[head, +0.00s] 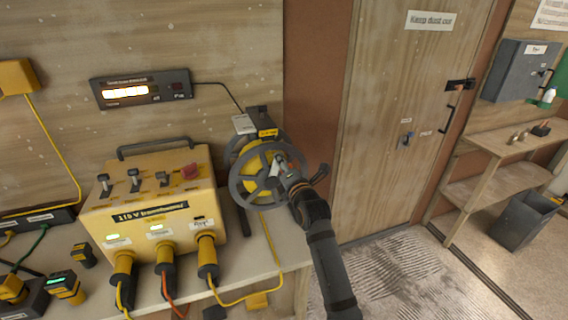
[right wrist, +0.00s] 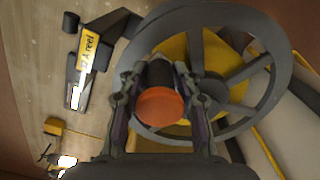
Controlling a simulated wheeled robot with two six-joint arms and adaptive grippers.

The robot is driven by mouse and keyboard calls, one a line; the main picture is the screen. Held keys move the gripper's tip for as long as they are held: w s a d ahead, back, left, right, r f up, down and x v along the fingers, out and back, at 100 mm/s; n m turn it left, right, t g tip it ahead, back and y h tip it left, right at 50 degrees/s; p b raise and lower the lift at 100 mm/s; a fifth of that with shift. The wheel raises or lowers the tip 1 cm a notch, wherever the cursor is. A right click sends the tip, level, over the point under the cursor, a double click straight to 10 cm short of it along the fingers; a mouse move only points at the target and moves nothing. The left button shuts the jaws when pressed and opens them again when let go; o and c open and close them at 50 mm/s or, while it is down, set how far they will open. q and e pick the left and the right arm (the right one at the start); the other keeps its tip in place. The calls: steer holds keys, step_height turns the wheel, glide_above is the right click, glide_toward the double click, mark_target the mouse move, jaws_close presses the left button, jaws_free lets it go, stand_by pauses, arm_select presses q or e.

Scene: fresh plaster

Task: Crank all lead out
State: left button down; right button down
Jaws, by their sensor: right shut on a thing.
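The cable reel (head: 242,181) stands on the bench beside the yellow 110 V box, with a grey spoked wheel and a yellow drum. In the right wrist view its wheel (right wrist: 274,95) fills the upper right. My right gripper (head: 283,170) is at the wheel's face. In the right wrist view my right gripper (right wrist: 160,95) has its fingers on both sides of the dark crank handle with an orange end (right wrist: 160,106), shut on it. The yellow lead (head: 269,240) hangs from the reel and runs along the bench towards a plug. My left gripper is out of view.
The yellow 110 V box (head: 150,238) with several plugs stands left of the reel. A wall display (head: 165,92) with a lit orange bar hangs above. A closed wooden door (head: 400,90) and a side bench (head: 500,140) are at right. The floor before the door is clear.

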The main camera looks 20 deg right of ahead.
steer(key=shift+r, duration=0.1)
steer(key=c, duration=1.4)
jaws_free()
steer(key=o, duration=0.3)
steer(key=shift+a, duration=0.2)
steer(key=shift+s+d, duration=0.1)
steer(key=s, duration=1.2)
steer(key=shift+w+d, duration=0.1)
steer(key=shift+d, duration=0.05)
